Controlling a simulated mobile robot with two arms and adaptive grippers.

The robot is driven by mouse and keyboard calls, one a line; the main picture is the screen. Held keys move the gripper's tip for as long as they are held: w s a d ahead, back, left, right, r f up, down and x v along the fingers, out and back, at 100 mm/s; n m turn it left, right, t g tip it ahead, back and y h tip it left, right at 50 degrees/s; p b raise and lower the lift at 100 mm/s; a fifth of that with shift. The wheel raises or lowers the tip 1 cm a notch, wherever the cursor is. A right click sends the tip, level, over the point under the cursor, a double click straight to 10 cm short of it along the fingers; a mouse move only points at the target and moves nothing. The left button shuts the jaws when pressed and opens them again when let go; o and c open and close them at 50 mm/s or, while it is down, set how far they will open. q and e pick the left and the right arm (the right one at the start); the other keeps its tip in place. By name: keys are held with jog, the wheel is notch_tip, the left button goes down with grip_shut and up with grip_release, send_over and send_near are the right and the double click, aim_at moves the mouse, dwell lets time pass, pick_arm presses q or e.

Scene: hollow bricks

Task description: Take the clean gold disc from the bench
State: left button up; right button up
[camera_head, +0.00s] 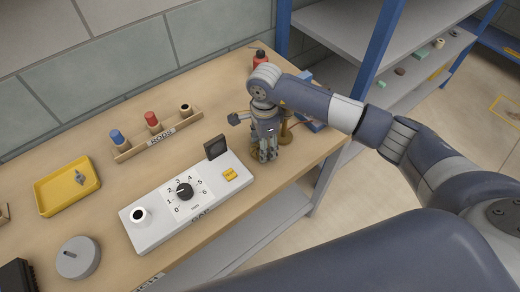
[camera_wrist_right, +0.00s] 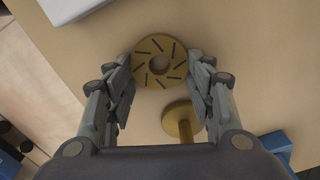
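A gold disc (camera_wrist_right: 147,75) with a centre hole and dark radial slots lies flat on the wooden bench in the right wrist view. Whether the dark marks are dirt I cannot tell. My right gripper (camera_wrist_right: 163,72) is open, with one finger on each side of this disc; contact is not clear. In the head view my right gripper (camera_head: 267,156) points down at the bench's right end and mostly hides the disc. A second gold piece (camera_wrist_right: 178,116), round with a stem, is just beside it, between the fingers' lower parts. My left gripper is out of view.
A white dial panel (camera_head: 160,226) is left of my right gripper. Behind stand a rods rack (camera_head: 183,124) and a red bottle (camera_head: 260,60). A yellow tray (camera_head: 47,204) and grey cylinder (camera_head: 78,262) are further left. Blue-posted shelves (camera_head: 340,32) stand at right.

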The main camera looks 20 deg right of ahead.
jog(key=c, duration=0.3)
